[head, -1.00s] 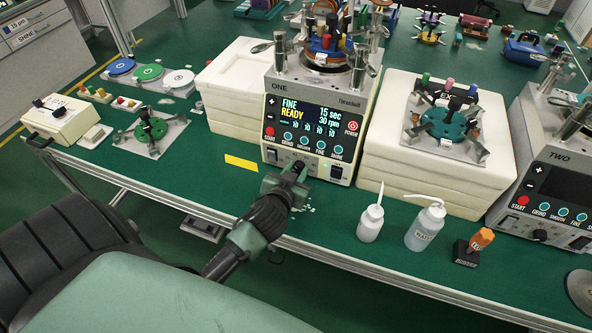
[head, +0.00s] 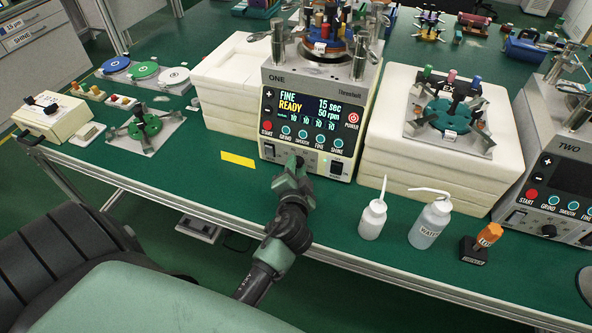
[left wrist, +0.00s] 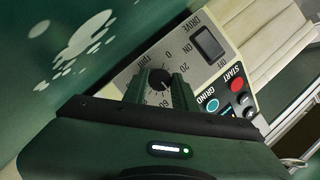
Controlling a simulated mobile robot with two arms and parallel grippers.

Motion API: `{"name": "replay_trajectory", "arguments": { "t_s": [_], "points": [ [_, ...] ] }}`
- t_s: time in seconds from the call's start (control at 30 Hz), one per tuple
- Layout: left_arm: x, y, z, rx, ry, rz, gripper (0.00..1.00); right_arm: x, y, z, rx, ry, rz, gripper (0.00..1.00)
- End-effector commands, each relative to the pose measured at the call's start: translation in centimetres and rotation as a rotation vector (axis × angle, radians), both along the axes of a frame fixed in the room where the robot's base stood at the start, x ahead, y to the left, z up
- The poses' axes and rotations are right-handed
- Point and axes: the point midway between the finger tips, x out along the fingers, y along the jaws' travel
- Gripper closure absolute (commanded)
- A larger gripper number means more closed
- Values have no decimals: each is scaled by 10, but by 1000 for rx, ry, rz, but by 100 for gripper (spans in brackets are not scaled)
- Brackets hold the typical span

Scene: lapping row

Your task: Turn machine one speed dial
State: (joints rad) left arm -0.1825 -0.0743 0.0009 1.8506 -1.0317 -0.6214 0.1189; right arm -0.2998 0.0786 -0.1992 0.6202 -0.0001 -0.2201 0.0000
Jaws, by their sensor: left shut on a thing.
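Machine one (head: 316,112) stands on the green table in the head view, with "ONE" on its front. Its screen (head: 310,107) reads FINE, READY, 15 sec, 50 rpm. My left gripper (head: 298,166) is at the lower front panel, shut on the black speed dial. In the left wrist view the dial (left wrist: 159,78) sits between the two fingers (left wrist: 160,88), with printed scale numbers around it. A rocker switch marked DRIVE (left wrist: 208,45) is beside it. My right gripper is not in view.
A yellow label (head: 238,160) lies on the table left of the gripper. A small white bottle (head: 372,219) and a water bottle (head: 430,222) stand to the right. White foam blocks (head: 385,165) flank machine one. Machine two (head: 560,170) is at the far right.

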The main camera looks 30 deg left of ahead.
Motion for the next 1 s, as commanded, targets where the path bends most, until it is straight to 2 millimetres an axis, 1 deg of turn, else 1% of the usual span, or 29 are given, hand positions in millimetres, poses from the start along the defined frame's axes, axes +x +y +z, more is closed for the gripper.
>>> {"name": "replay_trajectory", "arguments": {
  "t_s": [0.1,0.57,0.6,0.63,0.67,1.0],
  "points": [
    [1,-1,0,18,3,-2,100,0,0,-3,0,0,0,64],
    [1,-1,1,29,5,-2,100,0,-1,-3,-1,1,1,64],
    [1,-1,1,29,5,-2,62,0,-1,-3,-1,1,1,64],
    [1,-1,1,29,5,-2,53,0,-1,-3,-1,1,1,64],
    [1,-1,1,29,5,-2,52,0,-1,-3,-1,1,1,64],
    [0,0,1,28,6,-1,52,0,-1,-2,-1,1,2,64]
  ]
}}
